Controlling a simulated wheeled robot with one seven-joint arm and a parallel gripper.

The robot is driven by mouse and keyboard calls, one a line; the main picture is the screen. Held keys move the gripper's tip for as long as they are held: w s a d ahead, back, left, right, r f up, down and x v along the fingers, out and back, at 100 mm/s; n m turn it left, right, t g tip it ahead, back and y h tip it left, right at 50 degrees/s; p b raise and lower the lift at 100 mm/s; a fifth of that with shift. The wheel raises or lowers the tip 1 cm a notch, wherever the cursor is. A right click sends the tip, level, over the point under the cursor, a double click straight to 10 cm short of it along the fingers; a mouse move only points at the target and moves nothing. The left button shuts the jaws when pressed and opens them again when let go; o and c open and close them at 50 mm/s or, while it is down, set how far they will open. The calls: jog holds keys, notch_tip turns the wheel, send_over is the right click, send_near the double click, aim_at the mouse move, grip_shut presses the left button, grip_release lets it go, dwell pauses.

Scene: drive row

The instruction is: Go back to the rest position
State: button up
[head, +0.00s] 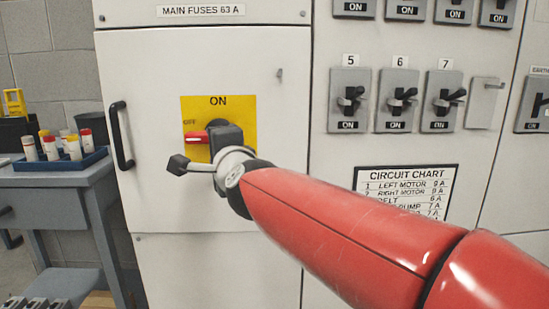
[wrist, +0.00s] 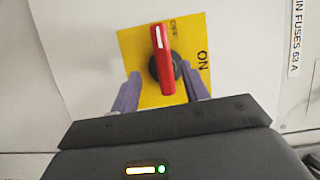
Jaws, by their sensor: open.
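A rotary main switch sits on a yellow plate (head: 243,112) on the white cabinet door. Its red handle (head: 197,138) points left, to the OFF mark, with ON at the top. In the wrist view the plate appears turned, and the red handle (wrist: 162,55) points up at OFF. My gripper (wrist: 161,82) is open, with one finger on each side of the switch's black hub. I cannot tell whether the fingers touch it. In the head view my gripper (head: 215,138) is in front of the plate and hides part of the switch.
A black door handle (head: 121,136) stands out to the left of the switch. A bench with a blue tray (head: 85,163) of capped tubes is further left. Toggle switches (head: 397,98) and a circuit chart (head: 405,180) are on the right, the chart partly behind my arm.

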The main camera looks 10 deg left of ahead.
jog(key=s+d+f+n+g+h, duration=0.3)
jog(key=s+d+f, duration=0.4)
jog(key=d, duration=0.5)
jog(key=s+d+f+n+g+h, duration=0.3)
jog(key=s+d+f, duration=0.4)
jog(key=d+f, duration=0.4)
jog(key=s+d+f+n+g+h, duration=0.2)
jog(key=s+d+f+n+h, duration=0.2)
jog(key=s+d+f, duration=0.4)
jog(key=d+f, duration=0.1)
jog(key=d, duration=0.4)
jog(key=shift+d+f+g, duration=0.25)
jog(key=shift+d+g, duration=0.15)
jog(key=shift+w, duration=0.1)
